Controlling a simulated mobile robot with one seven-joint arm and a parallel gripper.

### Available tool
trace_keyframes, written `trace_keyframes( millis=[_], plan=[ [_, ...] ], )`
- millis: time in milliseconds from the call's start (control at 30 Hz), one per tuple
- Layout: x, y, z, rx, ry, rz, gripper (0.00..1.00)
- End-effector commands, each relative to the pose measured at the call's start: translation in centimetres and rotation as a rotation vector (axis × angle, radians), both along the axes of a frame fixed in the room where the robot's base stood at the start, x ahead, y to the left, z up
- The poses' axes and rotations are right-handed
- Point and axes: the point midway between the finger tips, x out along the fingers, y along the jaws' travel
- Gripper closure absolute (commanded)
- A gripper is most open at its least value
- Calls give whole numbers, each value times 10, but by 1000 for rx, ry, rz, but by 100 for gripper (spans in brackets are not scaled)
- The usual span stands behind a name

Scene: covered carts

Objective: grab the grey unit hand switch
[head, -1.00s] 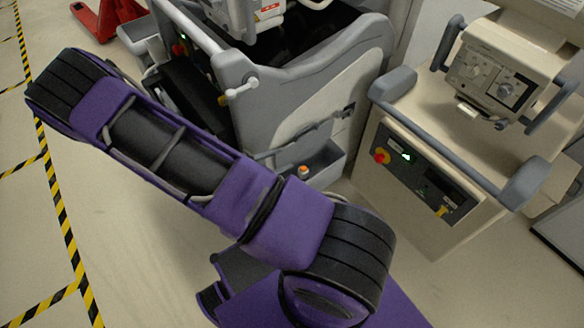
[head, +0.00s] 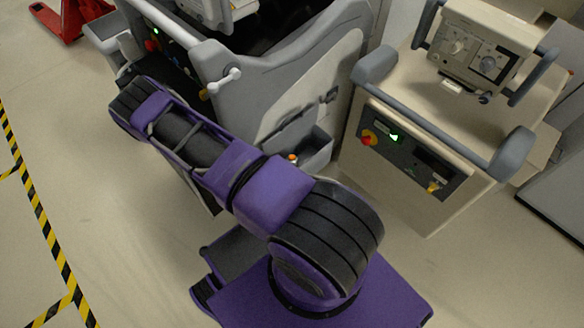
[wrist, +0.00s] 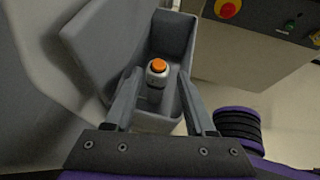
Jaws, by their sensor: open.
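The grey unit hand switch (wrist: 157,75) has a light grey body and an orange button on top. It stands upright in an open grey holder (wrist: 187,62) on the side of the grey unit, and its lower part is in shadow. In the head view the switch (head: 292,158) is small, with the holder (head: 318,150) around it. My gripper (wrist: 158,88) is open, with one finger to each side of the switch in the wrist view. The fingers look apart from it; I cannot tell their depth relative to it. My gripper is hidden in the head view.
A grey lid-like panel (wrist: 105,45) stands left of the holder. The large grey unit (head: 290,85) rises behind. A beige cart (head: 400,190) with a red knob (head: 368,138) stands to the right. Floor is clear at the left, beside striped tape (head: 40,215).

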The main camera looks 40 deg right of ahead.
Motion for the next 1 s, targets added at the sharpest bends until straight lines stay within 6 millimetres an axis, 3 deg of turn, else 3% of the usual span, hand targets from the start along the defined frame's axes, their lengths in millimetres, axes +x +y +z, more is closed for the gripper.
trace_keyframes(
  millis=[167, 400, 567, 800, 1000],
  plan=[
    [2, -8, -7, 1, 1, 0, 45],
    [10, -31, -33, -1, -1, -3, 45],
    [14, -43, -38, -1, -1, -2, 45],
    [14, -44, -39, -1, -1, 0, 45],
    [14, -44, -39, -1, -1, 0, 81]
  ],
)
